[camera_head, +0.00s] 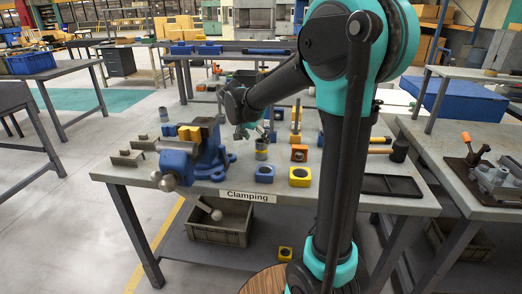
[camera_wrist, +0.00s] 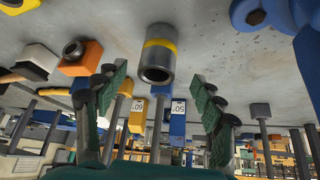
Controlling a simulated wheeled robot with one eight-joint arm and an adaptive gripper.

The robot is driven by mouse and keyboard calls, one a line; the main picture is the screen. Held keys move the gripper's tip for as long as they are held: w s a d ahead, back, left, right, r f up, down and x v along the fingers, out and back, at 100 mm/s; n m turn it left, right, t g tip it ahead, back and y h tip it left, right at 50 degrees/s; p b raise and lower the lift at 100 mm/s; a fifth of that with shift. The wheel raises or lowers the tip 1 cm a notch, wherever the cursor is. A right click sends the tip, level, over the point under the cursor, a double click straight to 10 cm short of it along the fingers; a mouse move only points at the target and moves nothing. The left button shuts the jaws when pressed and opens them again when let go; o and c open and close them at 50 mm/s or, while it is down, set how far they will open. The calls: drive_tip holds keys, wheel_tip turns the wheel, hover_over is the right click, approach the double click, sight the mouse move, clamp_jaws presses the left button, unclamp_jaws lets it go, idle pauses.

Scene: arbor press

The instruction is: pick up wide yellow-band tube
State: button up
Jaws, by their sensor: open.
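The wide yellow-band tube (camera_head: 262,149) is a grey metal cylinder with a yellow band, upright on the workbench near the vise. In the wrist view the yellow-band tube (camera_wrist: 157,64) appears inverted, its open end toward the camera. My gripper (camera_wrist: 158,85) is open, with one green-padded finger on each side of the tube's line. The tube lies ahead of and between the fingertips, and I see no contact. In the head view my gripper (camera_head: 252,130) is just above and behind the tube, partly hidden by my arm.
A blue vise (camera_head: 208,160) stands close left of the tube. A black tray (camera_head: 390,187) and a mallet (camera_head: 398,149) lie farther right. A grey bin (camera_head: 232,236) is below.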

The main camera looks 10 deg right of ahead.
sight(261, 145)
drive_tip(key=shift+x, duration=2.9)
drive_tip(key=shift+d, duration=0.1)
drive_tip(key=shift+c, duration=0.3)
clamp_jaws()
